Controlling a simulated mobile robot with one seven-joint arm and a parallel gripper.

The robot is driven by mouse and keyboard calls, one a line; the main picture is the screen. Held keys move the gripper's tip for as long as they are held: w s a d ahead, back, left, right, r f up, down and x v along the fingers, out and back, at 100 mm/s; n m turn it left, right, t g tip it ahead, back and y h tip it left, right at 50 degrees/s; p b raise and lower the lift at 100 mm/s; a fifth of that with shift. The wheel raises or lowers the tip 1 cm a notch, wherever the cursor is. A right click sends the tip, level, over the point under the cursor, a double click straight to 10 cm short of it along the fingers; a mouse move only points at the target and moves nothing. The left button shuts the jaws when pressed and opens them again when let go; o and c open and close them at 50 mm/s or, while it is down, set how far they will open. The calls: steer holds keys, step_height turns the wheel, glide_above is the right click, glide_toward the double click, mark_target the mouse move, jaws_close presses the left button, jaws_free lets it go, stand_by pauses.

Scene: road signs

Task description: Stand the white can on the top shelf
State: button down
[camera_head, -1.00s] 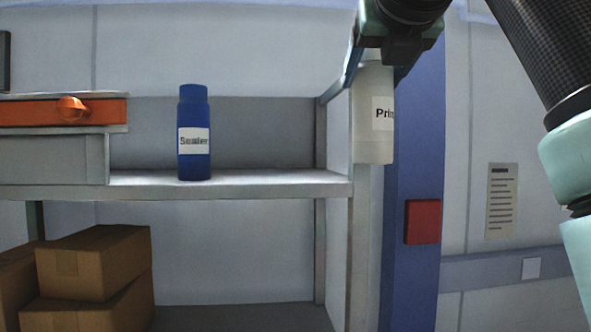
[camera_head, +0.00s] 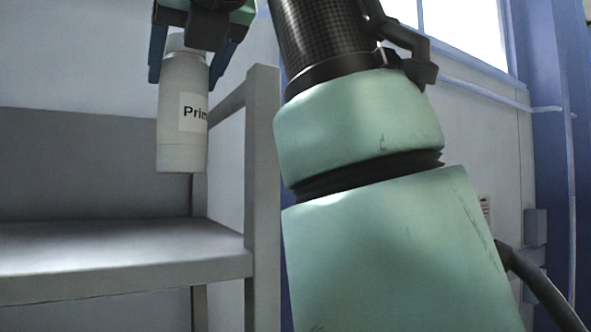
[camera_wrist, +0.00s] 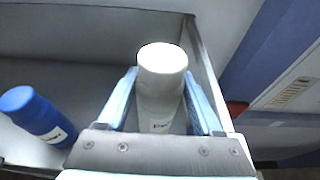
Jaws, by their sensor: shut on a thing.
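The white can (camera_head: 182,150), with a label starting "Prim", hangs upright below my gripper (camera_head: 182,70) in the head view. My gripper is shut on the can near its top, one blue finger on each side. The can's base is above the level of the shelf board (camera_head: 120,255) and apart from it. In the wrist view the can (camera_wrist: 160,75) sits between the two fingers of my gripper (camera_wrist: 160,100). A blue can (camera_wrist: 38,115) stands to the left in the wrist view.
A grey shelf post (camera_head: 262,180) rises just right of the held can, close to my arm. The visible part of the shelf board in the head view is clear. A blue wall column with a red patch (camera_wrist: 237,107) is right of the shelf.

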mark_target(188, 127)
steer(key=shift+s+d+f, duration=0.2)
steer(key=shift+d+f, duration=0.05)
steer(key=shift+f, duration=0.35)
steer(key=shift+s+d+f, duration=0.2)
steer(key=shift+f, duration=0.75)
steer(key=shift+w+a+f, duration=0.2)
steer(key=shift+w+f, duration=0.05)
steer(key=shift+f, duration=0.25)
step_height(188, 127, down, 2)
steer(key=shift+p, duration=0.4)
steer(key=shift+s+d+f, duration=0.1)
steer(key=shift+s+f, duration=0.05)
steer(key=shift+f, duration=0.6)
steer(key=shift+c, duration=1.6)
jaws_free()
